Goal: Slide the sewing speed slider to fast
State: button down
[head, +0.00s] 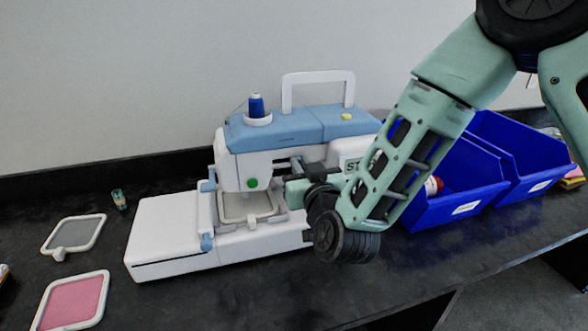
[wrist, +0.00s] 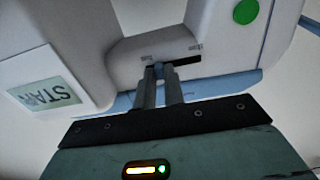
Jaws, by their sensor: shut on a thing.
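The white and blue sewing machine (head: 290,135) stands on the dark counter in the head view. The small labels at the slot's ends are unreadable. In the head view my arm hides the slider.
A green button (wrist: 246,11) is on the machine near the slot. An embroidery hoop (head: 250,208) lies under the needle area. Blue bins (head: 465,195) stand right of my arm. A grey hoop (head: 75,236), a pink hoop (head: 72,302) and a small spool (head: 119,199) lie at left.

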jog(key=shift+w+d, duration=0.2)
jog(key=shift+d, duration=0.6)
jog(key=c, duration=1.5)
grip_release()
jog(key=shift+d, duration=0.1)
jog(key=v, duration=0.3)
jog(key=p+v, duration=0.1)
jog(key=v, duration=0.5)
jog(key=shift+r+p, duration=0.35)
jog(key=shift+s+p, duration=0.3)
jog(key=shift+p, duration=0.9)
